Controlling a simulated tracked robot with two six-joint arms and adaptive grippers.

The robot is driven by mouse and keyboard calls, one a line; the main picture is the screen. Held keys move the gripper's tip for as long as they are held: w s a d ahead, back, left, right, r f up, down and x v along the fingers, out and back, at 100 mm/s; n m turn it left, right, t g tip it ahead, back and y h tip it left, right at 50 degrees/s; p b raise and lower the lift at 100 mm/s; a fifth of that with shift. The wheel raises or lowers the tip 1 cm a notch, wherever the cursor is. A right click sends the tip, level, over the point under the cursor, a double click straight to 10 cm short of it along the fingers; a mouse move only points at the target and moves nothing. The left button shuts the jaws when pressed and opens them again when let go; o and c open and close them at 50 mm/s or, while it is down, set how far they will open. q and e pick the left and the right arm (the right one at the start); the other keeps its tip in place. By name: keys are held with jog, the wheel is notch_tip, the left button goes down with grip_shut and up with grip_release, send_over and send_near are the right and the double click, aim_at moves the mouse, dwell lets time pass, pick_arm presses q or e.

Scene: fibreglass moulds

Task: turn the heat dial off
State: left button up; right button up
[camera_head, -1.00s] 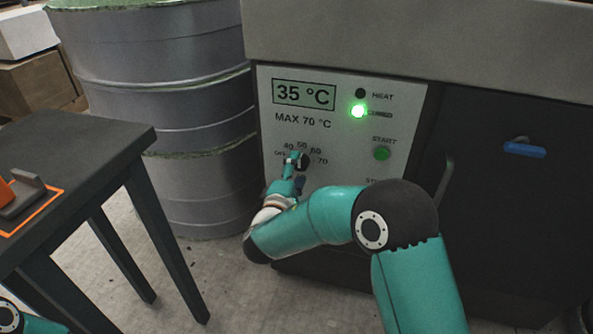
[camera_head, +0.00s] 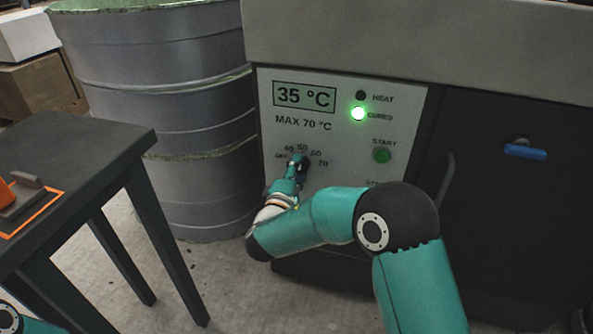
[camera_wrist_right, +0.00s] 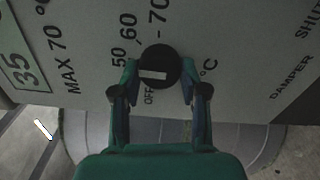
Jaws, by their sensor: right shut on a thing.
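The black heat dial (camera_head: 305,164) sits on the pale control panel (camera_head: 345,100), with OFF, 40, 50, 60 and 70 printed around it. My right gripper (camera_head: 298,166) is shut on it. In the right wrist view the round dial (camera_wrist_right: 160,65) sits between the two fingertips of the right gripper (camera_wrist_right: 158,78). Its white mark points to the left of that picture, away from the OFF print below it; the exact setting is unclear. The display (camera_head: 304,95) reads 35 °C. The HEAT lamp (camera_head: 361,95) is dark and the CURED lamp (camera_head: 358,114) glows green. My left gripper is out of view.
A green START button (camera_head: 382,155) and a dark handle (camera_head: 446,181) are right of the dial. A blue handle (camera_head: 525,152) is farther right. Grey drums (camera_head: 165,100) stand left of the panel, and a dark table (camera_head: 85,150) is nearer.

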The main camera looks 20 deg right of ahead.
jog(key=shift+f+n, duration=0.2)
jog(key=shift+n, duration=0.4)
dwell(0.3)
jog(key=shift+n+b, duration=0.4)
jog(key=shift+n, duration=0.6)
jog(key=n, duration=0.3)
jog(key=shift+n, duration=0.3)
jog(key=n+p, duration=0.1)
jog(key=n, duration=0.3)
jog(key=shift+r, duration=0.1)
jog(key=n+p, duration=0.2)
jog(key=n, duration=0.3)
jog(key=shift+r, duration=0.1)
jog(key=o, duration=1.1)
jog(key=shift+o, duration=0.2)
